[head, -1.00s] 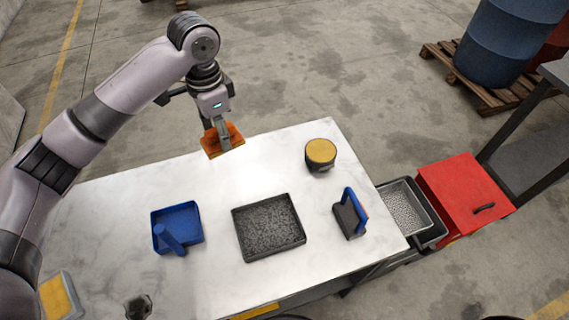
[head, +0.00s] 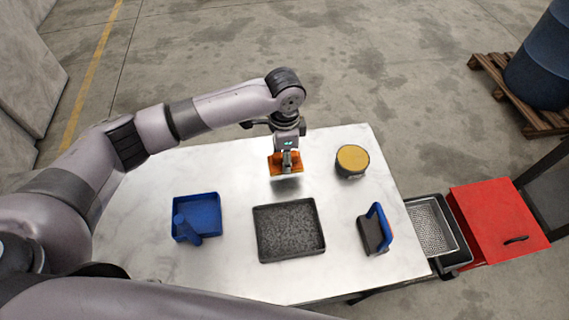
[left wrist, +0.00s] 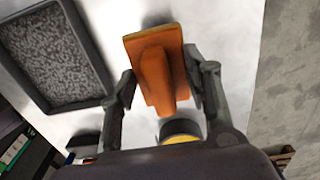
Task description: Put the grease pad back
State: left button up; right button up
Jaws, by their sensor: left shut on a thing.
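An orange pad with an orange handle (head: 285,168) is held by my left gripper (head: 287,155) above the back part of the white table. A dark tray with a speckled grey floor (head: 290,230) lies on the table, in front of the pad in the head view. It also shows at upper left in the left wrist view (left wrist: 55,52). My right gripper is out of view.
A blue tray with a blue handled piece (head: 203,213) is at left. Beyond the table's right edge are a grey mesh tray (head: 432,228) and a red box (head: 497,222).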

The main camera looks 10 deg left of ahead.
pick_arm(q)
jog(key=shift+f+p, duration=0.3)
jog(key=shift+f, duration=2.15)
jog(key=shift+f, duration=0.1)
jog(key=o, duration=1)
jog(key=shift+o, duration=0.2)
notch_tip(320, 180, up, 11)
jog(key=shift+b, duration=1.2)
jog(key=shift+r, duration=0.65)
